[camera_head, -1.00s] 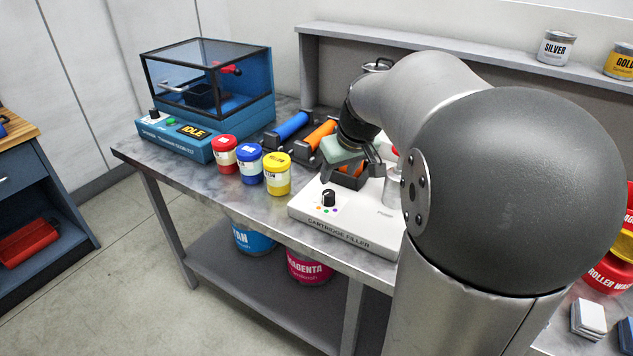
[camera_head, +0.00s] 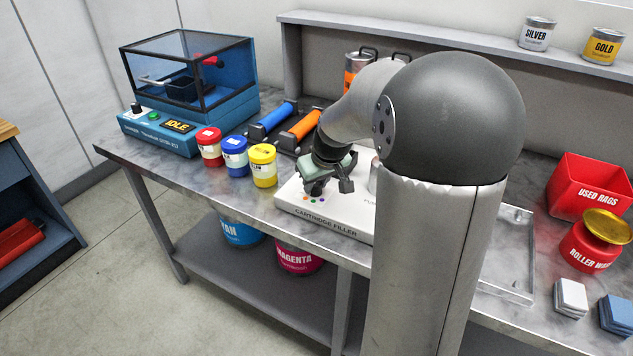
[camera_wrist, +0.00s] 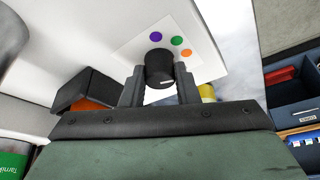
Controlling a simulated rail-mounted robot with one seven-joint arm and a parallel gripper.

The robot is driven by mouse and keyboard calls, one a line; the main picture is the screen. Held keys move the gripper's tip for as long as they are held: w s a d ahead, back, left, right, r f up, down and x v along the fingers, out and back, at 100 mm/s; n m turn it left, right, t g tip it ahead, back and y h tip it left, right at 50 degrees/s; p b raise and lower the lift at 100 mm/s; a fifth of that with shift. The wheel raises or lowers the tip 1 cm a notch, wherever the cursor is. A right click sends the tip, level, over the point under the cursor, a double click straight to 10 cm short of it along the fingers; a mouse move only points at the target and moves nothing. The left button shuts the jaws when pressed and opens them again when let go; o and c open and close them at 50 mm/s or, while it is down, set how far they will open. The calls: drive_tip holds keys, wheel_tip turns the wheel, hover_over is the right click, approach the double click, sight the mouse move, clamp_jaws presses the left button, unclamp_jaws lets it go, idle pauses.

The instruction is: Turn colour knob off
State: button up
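The white cartridge filler (camera_head: 335,215) stands on the bench. Its black colour knob (camera_wrist: 159,67) shows in the wrist view, with a pale mark on its side toward my gripper. Purple (camera_wrist: 156,37), green (camera_wrist: 177,41) and orange (camera_wrist: 186,53) dots lie beyond the knob. My gripper (camera_wrist: 159,80) is open, with one finger on each side of the knob and narrow gaps seen. Whether the fingers touch it is not clear. In the head view my gripper (camera_head: 328,186) is low over the filler's front left and hides the knob.
Red (camera_head: 209,147), blue (camera_head: 235,156) and yellow (camera_head: 262,165) jars stand left of the filler. Behind them are blue (camera_head: 272,118) and orange (camera_head: 305,125) rollers. A blue machine reading IDLE (camera_head: 177,126) stands far left. A red used-rags bin (camera_head: 590,190) is at the right.

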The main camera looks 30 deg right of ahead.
drive_tip(key=shift+c, duration=1.3)
drive_tip(key=m+h+b, duration=0.1)
drive_tip(key=m, duration=0.1)
drive_tip(key=m+b, duration=0.1)
drive_tip(key=m, duration=0.1)
drive_tip(key=shift+a+f+h, duration=0.1)
drive_tip(key=shift+a+h, duration=0.1)
drive_tip(key=shift+h, duration=0.2)
drive_tip(key=shift+w+m+g+h+b, duration=0.1)
drive_tip(key=shift+m+g+h+b, duration=0.45)
drive_tip(key=shift+m+b, duration=1.15)
drive_tip(key=shift+m+p, duration=0.35)
drive_tip(key=shift+m, duration=0.05)
drive_tip(key=o, duration=1)
drive_tip(key=shift+r, duration=0.25)
